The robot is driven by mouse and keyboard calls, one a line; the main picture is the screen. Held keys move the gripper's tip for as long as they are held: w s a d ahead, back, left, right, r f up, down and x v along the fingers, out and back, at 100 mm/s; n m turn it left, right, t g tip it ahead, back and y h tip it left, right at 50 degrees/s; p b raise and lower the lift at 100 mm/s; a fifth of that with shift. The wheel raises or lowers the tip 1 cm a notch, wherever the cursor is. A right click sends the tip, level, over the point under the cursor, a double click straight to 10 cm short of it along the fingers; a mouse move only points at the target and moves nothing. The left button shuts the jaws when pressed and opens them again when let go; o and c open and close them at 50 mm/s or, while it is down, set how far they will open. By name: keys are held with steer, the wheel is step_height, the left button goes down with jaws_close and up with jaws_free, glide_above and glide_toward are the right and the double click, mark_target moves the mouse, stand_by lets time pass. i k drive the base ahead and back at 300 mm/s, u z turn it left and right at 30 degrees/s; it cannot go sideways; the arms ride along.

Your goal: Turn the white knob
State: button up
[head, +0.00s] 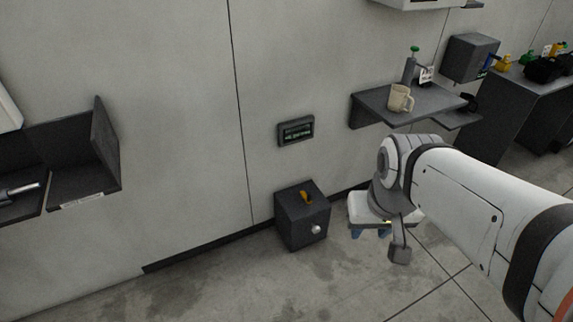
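The white knob (316,229) is small and round. It sits on the front face of a dark grey box (290,224) on the floor against the wall. My gripper (398,252) hangs at the end of my white arm, to the right of the box and apart from the knob. Its fingers look small and dark from here, and I cannot tell whether they are open or shut.
An orange lever (306,197) is on the box's top. A low white-topped object (358,210) stands right of the box, partly hidden by my arm. The floor before the box is clear.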

mark_target(316, 230)
steer(key=u, duration=0.7)
steer(key=i, duration=1)
